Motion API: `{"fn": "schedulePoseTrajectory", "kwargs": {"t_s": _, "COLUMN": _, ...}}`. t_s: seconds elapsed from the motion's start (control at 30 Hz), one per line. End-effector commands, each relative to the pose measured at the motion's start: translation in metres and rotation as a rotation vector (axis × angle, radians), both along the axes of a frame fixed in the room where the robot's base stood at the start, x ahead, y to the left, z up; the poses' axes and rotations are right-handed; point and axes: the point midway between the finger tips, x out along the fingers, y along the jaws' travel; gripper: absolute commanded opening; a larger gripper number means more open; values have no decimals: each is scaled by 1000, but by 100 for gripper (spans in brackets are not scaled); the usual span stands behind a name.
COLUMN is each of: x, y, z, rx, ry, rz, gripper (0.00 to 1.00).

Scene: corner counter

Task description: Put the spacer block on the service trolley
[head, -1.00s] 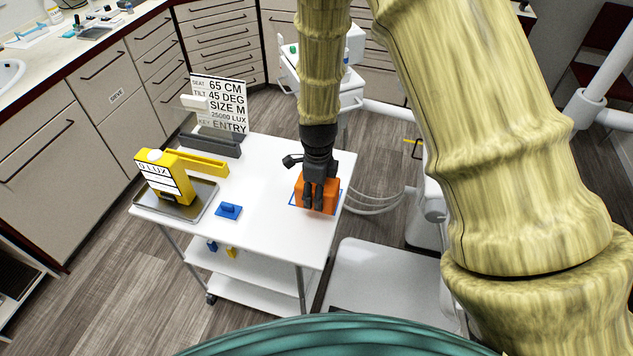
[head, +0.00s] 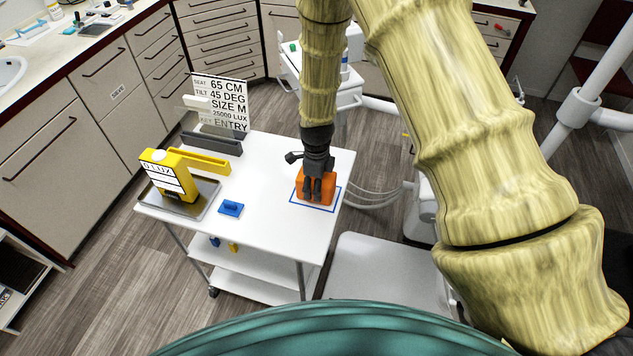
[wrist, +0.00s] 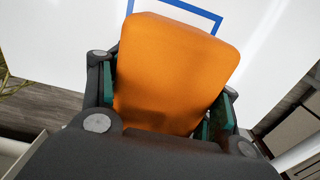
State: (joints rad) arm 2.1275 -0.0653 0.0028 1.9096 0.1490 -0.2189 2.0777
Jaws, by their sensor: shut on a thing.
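The spacer block is an orange block (head: 327,194) with rounded edges. My gripper (head: 316,192) is shut on it from above, over the right part of the service trolley (head: 270,234). The block is over a blue outlined rectangle (head: 336,208) on the white trolley top; whether it touches the surface is hard to tell. In the wrist view the orange block (wrist: 175,75) fills the space between the fingers, with part of the blue outline (wrist: 190,8) beyond it. The block's underside is hidden.
A yellow meter (head: 168,181) on a metal tray (head: 203,203), a blue piece (head: 231,208), yellow and dark grey holders (head: 206,160) (head: 212,145) and a sign board (head: 222,103) stand on the trolley's left and back. The trolley's middle is clear. A dental chair is at right.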

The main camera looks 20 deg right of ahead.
Motion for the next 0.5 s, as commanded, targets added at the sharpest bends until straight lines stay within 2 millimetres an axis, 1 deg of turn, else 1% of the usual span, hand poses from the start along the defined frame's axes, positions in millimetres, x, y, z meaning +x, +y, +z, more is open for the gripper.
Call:
{"fn": "schedulePoseTrajectory", "kwargs": {"t_s": 0.33, "x": 0, "y": 0, "z": -4, "rx": -1, "ry": -1, "rz": 2, "gripper": 37}}
{"fn": "schedulePoseTrajectory", "kwargs": {"t_s": 0.37, "x": 0, "y": 0, "z": -3, "rx": -1, "ry": -1, "rz": 2, "gripper": 68}}
{"fn": "schedulePoseTrajectory", "kwargs": {"t_s": 0.43, "x": 0, "y": 0, "z": -3, "rx": -1, "ry": -1, "rz": 1, "gripper": 80}}
{"fn": "schedulePoseTrajectory", "kwargs": {"t_s": 0.47, "x": 0, "y": 0, "z": -3, "rx": -1, "ry": -1, "rz": 1, "gripper": 84}}
{"fn": "schedulePoseTrajectory", "kwargs": {"t_s": 0.5, "x": 0, "y": 0, "z": -2, "rx": -1, "ry": -1, "rz": 1, "gripper": 84}}
